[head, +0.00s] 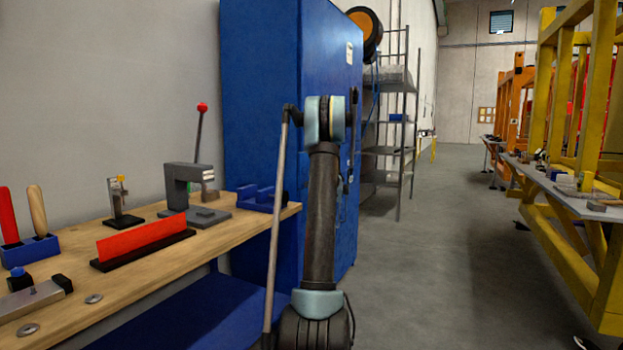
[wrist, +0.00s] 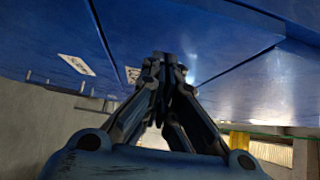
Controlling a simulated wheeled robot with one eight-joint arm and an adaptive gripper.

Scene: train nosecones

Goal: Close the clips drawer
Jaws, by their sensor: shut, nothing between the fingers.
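A tall blue cabinet (head: 262,90) stands behind my arm in the head view. Its blue front fills the upper part of the wrist view (wrist: 215,55), with seams and a ledge-like edge (wrist: 250,14) at the upper right. I cannot tell which panel is the clips drawer or how far it is open. Two white labels show on the blue faces, one at the left (wrist: 76,64) and one near the fingers (wrist: 132,74). My gripper (wrist: 168,62) is shut and empty, its tips at or close to the blue front; contact is unclear. The head view does not clearly show the fingers.
A wooden workbench (head: 150,268) with a red-handled press (head: 190,190) and a red strip on a black base (head: 147,238) stands at the left. Metal shelves (head: 392,150) stand beyond the cabinet. Yellow frames (head: 570,240) line the right. The grey floor (head: 430,270) between is clear.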

